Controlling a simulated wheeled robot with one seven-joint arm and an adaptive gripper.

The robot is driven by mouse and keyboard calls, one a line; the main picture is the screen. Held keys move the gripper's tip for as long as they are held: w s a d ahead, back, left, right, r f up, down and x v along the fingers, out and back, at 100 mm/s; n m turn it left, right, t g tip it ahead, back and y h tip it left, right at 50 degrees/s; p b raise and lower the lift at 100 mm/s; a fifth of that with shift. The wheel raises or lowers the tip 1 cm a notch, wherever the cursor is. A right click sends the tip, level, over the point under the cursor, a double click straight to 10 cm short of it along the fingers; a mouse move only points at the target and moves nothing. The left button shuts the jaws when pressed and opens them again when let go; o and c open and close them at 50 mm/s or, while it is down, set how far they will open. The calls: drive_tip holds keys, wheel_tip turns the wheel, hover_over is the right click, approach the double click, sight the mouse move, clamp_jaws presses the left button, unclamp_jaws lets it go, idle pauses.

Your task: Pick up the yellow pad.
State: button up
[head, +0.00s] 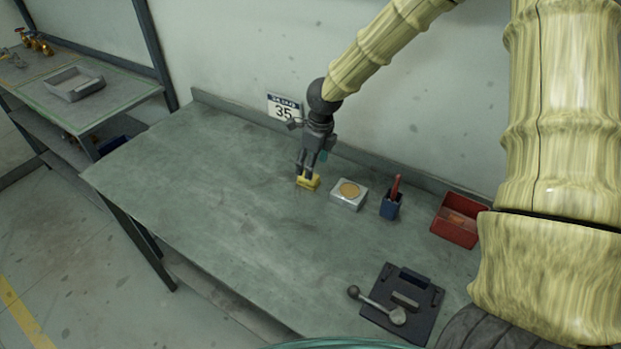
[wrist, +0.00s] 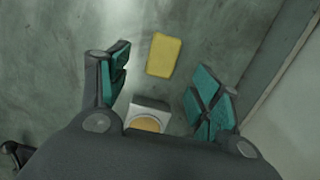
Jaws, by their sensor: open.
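The yellow pad (head: 310,183) lies on the grey workbench, left of a small white box with a round tan top. In the wrist view the yellow pad (wrist: 164,55) is a plain rectangle, slightly tilted, lying beyond the fingertips and roughly between the two fingers. My gripper (head: 306,172) points down close over the pad in the head view and hides part of it. In the wrist view my gripper (wrist: 165,95) has its teal-padded fingers spread wide with nothing between them. The exact height above the pad is hard to tell.
The white box (head: 348,194) stands just right of the pad. Further right are a blue cup (head: 391,206) with a red pen and a red bin (head: 457,221). A black fixture (head: 402,302) with a lever is at the front. The bench's left side is clear.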

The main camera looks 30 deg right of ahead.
sight(315, 182)
drive_tip(key=shift+w+a+f, duration=0.1)
drive_tip(key=shift+w+f, duration=0.9)
drive_tip(key=shift+f, duration=0.2)
drive_tip(key=shift+s+f+p, duration=0.3)
drive_tip(key=shift+s+p, duration=0.3)
drive_tip(key=shift+s, duration=0.05)
drive_tip(key=f, duration=0.1)
drive_tip(key=w+f, duration=0.1)
drive_tip(key=f, duration=0.1)
drive_tip(key=shift+p, duration=0.4)
drive_tip(key=shift+f, duration=0.3)
drive_tip(key=shift+s, duration=0.2)
drive_tip(key=shift+w+a+f, duration=0.1)
drive_tip(key=c, duration=1.1)
